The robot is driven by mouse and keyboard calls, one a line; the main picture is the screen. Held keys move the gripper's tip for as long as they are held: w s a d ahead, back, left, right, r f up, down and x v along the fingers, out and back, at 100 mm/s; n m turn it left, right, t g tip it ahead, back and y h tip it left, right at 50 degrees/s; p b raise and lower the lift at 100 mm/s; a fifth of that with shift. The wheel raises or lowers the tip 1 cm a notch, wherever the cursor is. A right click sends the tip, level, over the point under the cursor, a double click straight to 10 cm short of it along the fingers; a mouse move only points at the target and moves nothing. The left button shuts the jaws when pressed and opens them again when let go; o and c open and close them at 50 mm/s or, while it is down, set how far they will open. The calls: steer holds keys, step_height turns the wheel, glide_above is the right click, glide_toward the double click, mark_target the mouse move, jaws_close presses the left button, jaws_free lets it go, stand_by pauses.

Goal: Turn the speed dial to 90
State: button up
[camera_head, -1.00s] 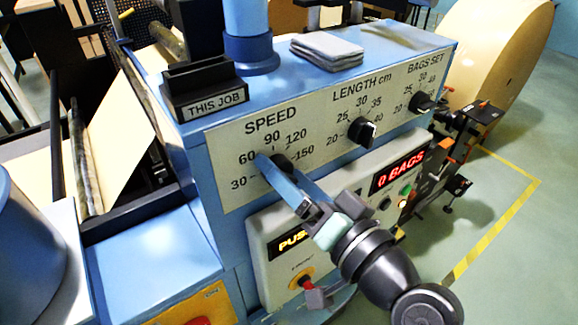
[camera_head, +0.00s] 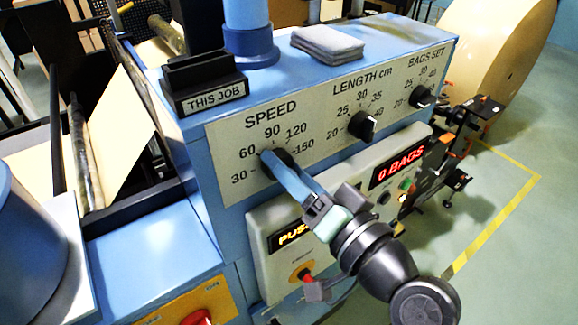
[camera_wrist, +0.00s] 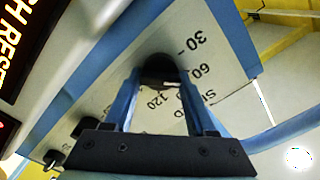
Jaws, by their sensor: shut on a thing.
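The speed dial (camera_head: 283,160) is a black knob on the pale front panel, with the marks 30, 60, 90, 120 and 150 around it. My gripper (camera_head: 268,158) reaches it from the lower right, and its blue fingers hide part of the knob. In the wrist view the speed dial (camera_wrist: 158,67) sits between the two blue fingers of my gripper (camera_wrist: 158,76), which are shut on its sides. A short white mark shows on the knob. I cannot tell exactly which number it points at; the 90 is largely hidden in the wrist view.
The length dial (camera_head: 363,125) and the bags set dial (camera_head: 421,97) are to the right on the same panel. Below is a box with a red "0 BAGS" display (camera_head: 398,167) and buttons. A "THIS JOB" holder (camera_head: 208,98) and a grey cloth (camera_head: 327,44) are on top.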

steer(key=shift+r+m, duration=0.1)
steer(key=shift+m, duration=0.2)
steer(key=m+p, duration=0.2)
steer(key=m, duration=0.1)
steer(key=shift+m+p, duration=0.3)
steer(key=shift+p, duration=0.1)
steer(key=shift+d+f+m+p, duration=0.1)
steer(key=shift+f+m+p, duration=0.1)
steer(key=shift+m+p, duration=1.65)
steer(key=shift+m+b, duration=0.4)
steer(key=shift+m, duration=0.05)
steer(key=o, duration=1.4)
steer(key=shift+c, duration=0.2)
steer(key=b+v, duration=0.5)
steer(key=v, duration=0.8)
